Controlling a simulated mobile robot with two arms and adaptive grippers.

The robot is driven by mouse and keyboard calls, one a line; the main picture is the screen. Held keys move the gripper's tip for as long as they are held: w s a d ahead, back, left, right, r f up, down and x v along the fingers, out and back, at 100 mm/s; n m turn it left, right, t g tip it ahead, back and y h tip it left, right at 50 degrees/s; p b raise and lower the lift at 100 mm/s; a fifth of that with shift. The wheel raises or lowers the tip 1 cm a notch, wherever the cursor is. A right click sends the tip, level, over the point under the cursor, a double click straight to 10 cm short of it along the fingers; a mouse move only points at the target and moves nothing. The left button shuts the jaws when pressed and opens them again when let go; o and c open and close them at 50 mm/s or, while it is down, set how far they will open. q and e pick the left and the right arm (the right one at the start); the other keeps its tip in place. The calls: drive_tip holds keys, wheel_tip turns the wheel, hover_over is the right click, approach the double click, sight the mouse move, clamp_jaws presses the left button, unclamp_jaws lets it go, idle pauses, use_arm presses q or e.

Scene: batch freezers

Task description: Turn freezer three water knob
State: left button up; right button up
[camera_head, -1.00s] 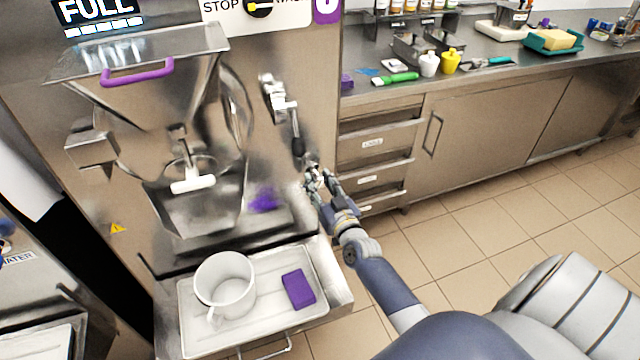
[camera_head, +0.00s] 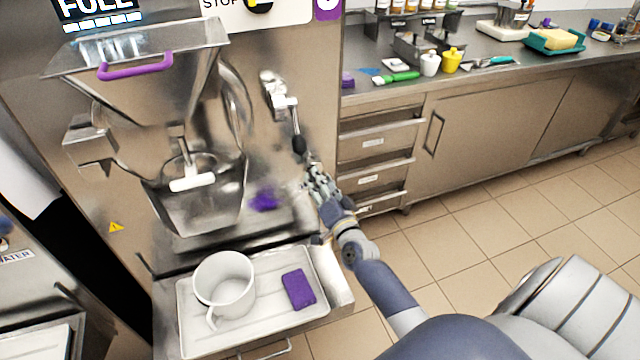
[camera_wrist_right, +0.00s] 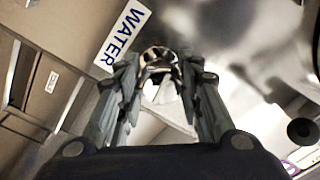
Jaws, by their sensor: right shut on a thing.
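The freezer (camera_head: 290,40) is a tall steel machine with a hopper and a purple sign at its top right; its number is cut off. My right gripper (camera_head: 312,178) is at the freezer's lower right front, below the black-knobbed lever. In the right wrist view, a shiny metal water knob (camera_wrist_right: 158,58) sits between the two fingers, beside a white WATER label (camera_wrist_right: 122,32). My right gripper is shut on it. In the head view my gripper hides the knob. My left gripper is not in view.
The lever (camera_head: 297,125) hangs just above my right gripper. A tray (camera_head: 265,318) below holds a white jug (camera_head: 224,285) and a purple sponge (camera_head: 298,290). A steel counter with drawers (camera_head: 375,160) stands to the right. The tiled floor (camera_head: 500,205) there is clear.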

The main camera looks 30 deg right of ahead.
drive_tip(key=shift+m, duration=1.4)
drive_tip(key=o, duration=1.1)
drive_tip(key=shift+c, duration=0.2)
drive_tip(key=v, duration=1.2)
drive_tip(key=shift+a, duration=0.15)
